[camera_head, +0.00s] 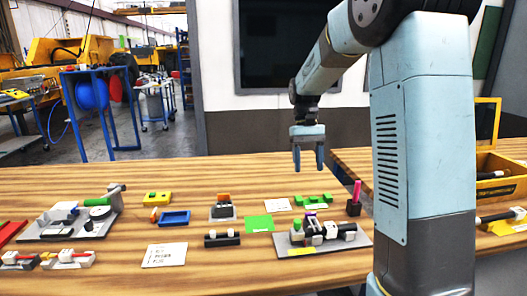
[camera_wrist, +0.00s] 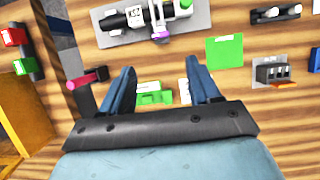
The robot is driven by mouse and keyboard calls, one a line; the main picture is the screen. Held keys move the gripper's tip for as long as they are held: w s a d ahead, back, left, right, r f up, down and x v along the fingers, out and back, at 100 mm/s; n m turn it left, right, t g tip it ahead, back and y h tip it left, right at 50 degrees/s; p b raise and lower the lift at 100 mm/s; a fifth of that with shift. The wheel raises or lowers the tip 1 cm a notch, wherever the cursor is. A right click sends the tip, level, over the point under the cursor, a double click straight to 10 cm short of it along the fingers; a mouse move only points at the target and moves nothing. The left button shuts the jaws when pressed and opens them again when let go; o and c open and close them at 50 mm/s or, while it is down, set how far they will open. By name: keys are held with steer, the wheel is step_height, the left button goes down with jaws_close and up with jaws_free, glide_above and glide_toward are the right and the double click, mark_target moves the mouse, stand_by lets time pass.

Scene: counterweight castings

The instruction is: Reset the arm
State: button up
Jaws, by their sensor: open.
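My gripper (camera_head: 308,160) hangs from my blue-grey arm above the far part of the wooden table (camera_head: 110,182), fingers pointing down. Its two blue fingers stand apart with nothing between them, held clear of the table. In the wrist view my gripper (camera_wrist: 160,85) also shows open, with a green part (camera_wrist: 150,97) on the table below and between the fingers. The same green part (camera_head: 313,199) lies near the table's back in the head view. My arm is raised and bent at the elbow.
A grey plate (camera_head: 295,250) with black and white parts lies front centre, beside a green card (camera_head: 259,223). A pink-topped holder (camera_head: 354,205) stands to its right. Another loaded plate (camera_head: 50,236) is at left. A yellow bin (camera_head: 500,185) stands right. Air around the gripper is free.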

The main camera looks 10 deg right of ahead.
steer(key=s+r+t, duration=0.3)
steer(key=s+t, duration=0.2)
steer(key=s, duration=0.7)
steer(key=s+r+t, duration=0.3)
steer(key=s+t, duration=0.2)
steer(key=s, duration=0.8)
steer(key=shift+s+r, duration=0.15)
steer(key=shift+r, duration=0.2)
